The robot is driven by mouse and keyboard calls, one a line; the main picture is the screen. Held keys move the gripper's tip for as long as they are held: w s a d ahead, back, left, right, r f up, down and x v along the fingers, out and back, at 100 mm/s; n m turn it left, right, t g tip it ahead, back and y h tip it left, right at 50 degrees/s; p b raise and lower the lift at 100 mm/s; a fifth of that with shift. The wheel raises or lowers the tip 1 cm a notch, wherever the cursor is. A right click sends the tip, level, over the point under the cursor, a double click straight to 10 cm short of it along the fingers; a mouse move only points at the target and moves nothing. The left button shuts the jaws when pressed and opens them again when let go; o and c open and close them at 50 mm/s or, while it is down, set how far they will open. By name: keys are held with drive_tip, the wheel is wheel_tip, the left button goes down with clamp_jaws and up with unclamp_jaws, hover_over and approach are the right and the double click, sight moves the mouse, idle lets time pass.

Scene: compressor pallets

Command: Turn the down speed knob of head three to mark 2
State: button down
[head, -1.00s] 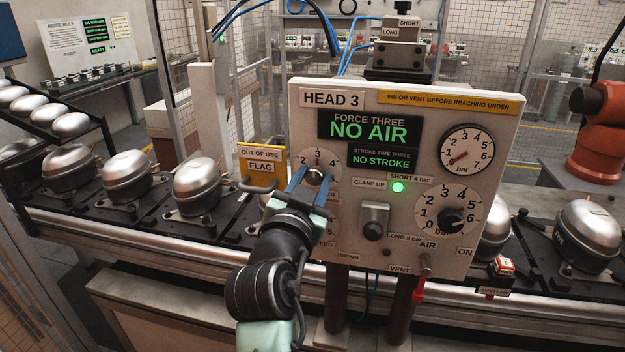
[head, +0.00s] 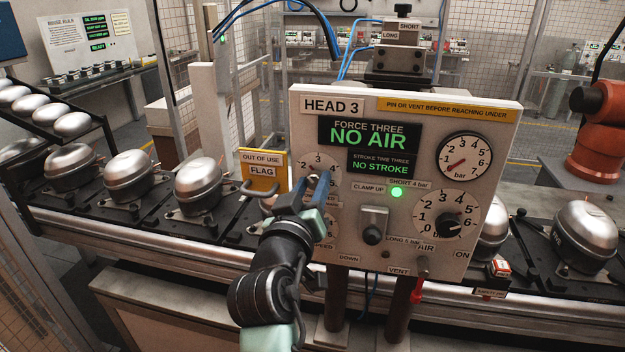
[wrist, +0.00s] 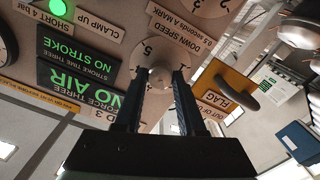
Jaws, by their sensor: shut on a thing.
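The head three panel (head: 305,140) faces me, upright. My gripper (head: 315,184) is at the upper left dial (head: 318,163) of this panel, with marks 2 and 3 showing above the fingers. In the wrist view, which is upside down, the fingers are shut on the down speed knob (wrist: 158,78), one on each side. The down speed label (wrist: 180,28), reading 0.5 seconds a mark, lies beside that dial. The knob's pointer is hidden, so I cannot tell its mark.
A second dial (head: 326,228) sits below, partly hidden by my arm. A yellow out of use flag (head: 262,170) with a handle stands just left of the panel. The clamp lever (head: 373,224) and air knob (head: 449,222) are to the right. Compressors (head: 198,185) line the conveyor.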

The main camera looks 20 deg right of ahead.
drive_tip(key=shift+n+p, duration=0.65)
drive_tip(key=shift+n, duration=1.15)
drive_tip(key=shift+f, duration=0.1)
drive_tip(key=c, duration=0.5)
unclamp_jaws()
drive_tip(key=shift+a, duration=0.1)
drive_tip(key=b+v, duration=0.3)
drive_tip(key=v, duration=1)
